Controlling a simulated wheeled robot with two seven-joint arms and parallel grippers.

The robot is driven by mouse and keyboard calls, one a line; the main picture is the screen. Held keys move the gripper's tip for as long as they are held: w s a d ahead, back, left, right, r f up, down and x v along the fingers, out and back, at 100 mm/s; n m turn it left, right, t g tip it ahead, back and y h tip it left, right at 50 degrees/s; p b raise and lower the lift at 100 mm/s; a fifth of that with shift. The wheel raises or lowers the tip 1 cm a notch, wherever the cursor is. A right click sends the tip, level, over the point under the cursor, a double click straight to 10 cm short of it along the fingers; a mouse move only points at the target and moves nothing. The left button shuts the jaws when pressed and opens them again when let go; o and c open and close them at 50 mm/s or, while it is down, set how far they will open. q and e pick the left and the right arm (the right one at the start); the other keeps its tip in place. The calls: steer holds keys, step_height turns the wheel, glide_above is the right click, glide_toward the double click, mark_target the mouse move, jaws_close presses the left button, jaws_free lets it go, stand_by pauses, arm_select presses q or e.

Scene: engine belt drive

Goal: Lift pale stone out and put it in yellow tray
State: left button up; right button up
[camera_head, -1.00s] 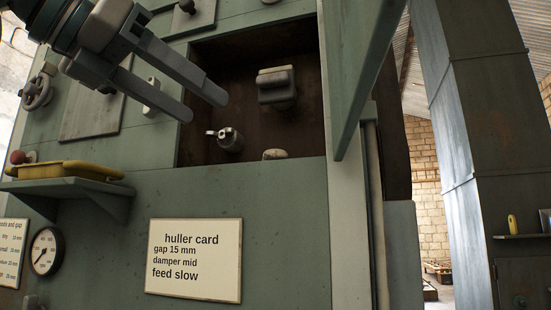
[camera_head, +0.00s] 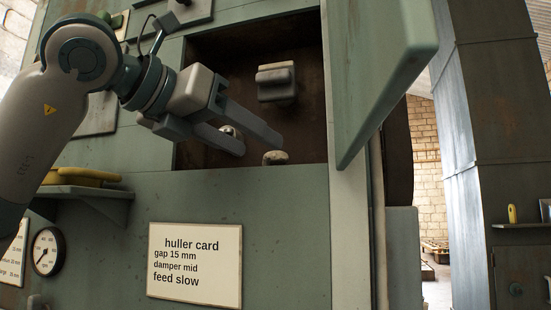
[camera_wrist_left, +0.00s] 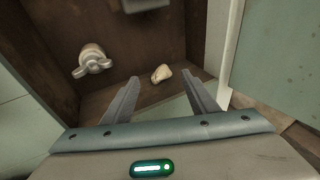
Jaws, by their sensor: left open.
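The pale stone (camera_head: 275,157) rests at the bottom edge of the dark recess in the green machine. It also shows in the left wrist view (camera_wrist_left: 161,74), just beyond and between my fingertips. My left gripper (camera_head: 262,146) is open and empty at the mouth of the recess, its fingers pointing toward the stone from the left; in the left wrist view its fingers (camera_wrist_left: 162,82) stand apart. The yellow tray (camera_head: 82,176) sits on a small shelf at the left, partly hidden by my left arm. My right gripper is not in view.
A metal wing-shaped fitting (camera_wrist_left: 92,61) is on the recess wall, mostly hidden by my fingers in the head view. A grey block (camera_head: 276,83) is mounted higher inside. An open green door (camera_head: 378,80) stands at the recess's right. The huller card (camera_head: 195,265) is below.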

mark_target(269, 155)
arm_select(q)
steer(key=shift+p+x, duration=0.85)
steer(key=shift+p, duration=0.1)
steer(key=p+x, duration=0.1)
steer(key=x, duration=0.1)
steer(key=shift+w+d+f+p, duration=0.2)
steer(key=shift+w+p, duration=0.1)
steer(key=shift+p, duration=0.1)
steer(key=shift+w+d+f, duration=0.2)
steer(key=shift+w+d, duration=0.05)
steer(key=c, duration=1.1)
